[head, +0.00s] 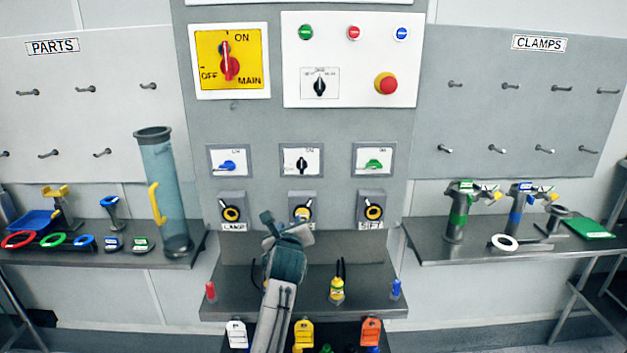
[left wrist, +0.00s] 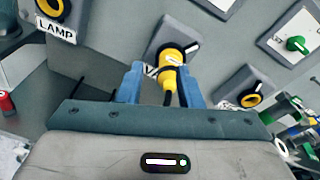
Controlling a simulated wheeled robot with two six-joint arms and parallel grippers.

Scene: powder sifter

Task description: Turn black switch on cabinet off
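The grey cabinet (head: 215,130) stands in the middle of the head view. A black switch (head: 302,161) sits on a white plate between a blue switch (head: 228,165) and a green switch (head: 373,163); its knob looks about upright. Another black knob (head: 320,86) is on the white upper panel. My left gripper (head: 290,233) is below the switches, at the middle socket. In the left wrist view its blue fingers (left wrist: 163,72) are spread around a yellow plug (left wrist: 172,72) in that socket, with a visible gap. My right gripper is out of view.
A red MAIN switch (head: 228,62) and a red button (head: 386,84) are higher up. LAMP (head: 231,211) and SIFT (head: 372,211) sockets flank the middle one. A loose yellow plug (head: 337,290) stands on the shelf below. Side tables hold tools and a clear tube (head: 163,190).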

